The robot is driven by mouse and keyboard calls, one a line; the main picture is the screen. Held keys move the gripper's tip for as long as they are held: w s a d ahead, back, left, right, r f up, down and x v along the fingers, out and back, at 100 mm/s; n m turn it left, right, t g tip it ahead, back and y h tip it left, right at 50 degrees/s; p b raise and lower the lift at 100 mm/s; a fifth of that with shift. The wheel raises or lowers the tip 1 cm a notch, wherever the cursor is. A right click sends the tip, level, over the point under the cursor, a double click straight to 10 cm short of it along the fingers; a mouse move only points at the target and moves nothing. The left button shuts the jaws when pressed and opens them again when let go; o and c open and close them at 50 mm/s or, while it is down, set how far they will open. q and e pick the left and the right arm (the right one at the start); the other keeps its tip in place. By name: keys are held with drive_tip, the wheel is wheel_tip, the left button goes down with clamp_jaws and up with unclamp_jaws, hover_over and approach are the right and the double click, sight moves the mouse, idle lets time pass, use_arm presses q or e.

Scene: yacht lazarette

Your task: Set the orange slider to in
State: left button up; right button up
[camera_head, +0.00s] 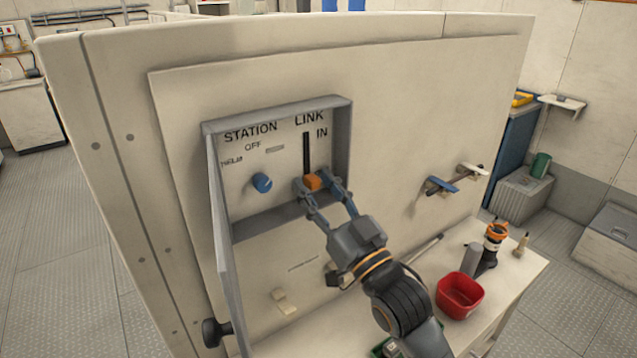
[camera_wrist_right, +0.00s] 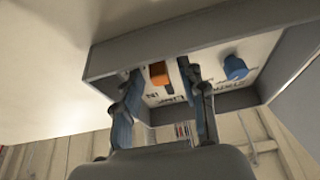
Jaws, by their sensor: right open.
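The orange slider (camera_head: 313,182) sits at the low end of a dark vertical slot (camera_head: 306,150) in a recessed box (camera_head: 345,130). The labels LINK and IN stand above and beside the slot's upper part. My right gripper (camera_head: 325,188) is open, with its fingers reaching into the box on either side of the slider. In the right wrist view the orange slider (camera_wrist_right: 159,73) shows between the two open fingers (camera_wrist_right: 160,85). Whether a finger touches it I cannot tell. My left gripper is not in view.
A blue knob (camera_head: 262,183) sits left of the slot, under STATION. The box's grey door (camera_head: 222,240) hangs open at the left. A light switch (camera_head: 284,303) is below.

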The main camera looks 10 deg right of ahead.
sight(306, 131)
clamp_jaws()
wheel_tip(306, 131, up, 8)
drive_tip(key=p, duration=0.6)
drive_tip(key=shift+f, duration=0.1)
drive_tip(key=shift+d, duration=0.1)
drive_tip(key=shift+s, duration=0.1)
drive_tip(key=shift+c, duration=1.2)
unclamp_jaws()
drive_tip(key=shift+o, duration=1.2)
drive_tip(key=shift+f, duration=0.1)
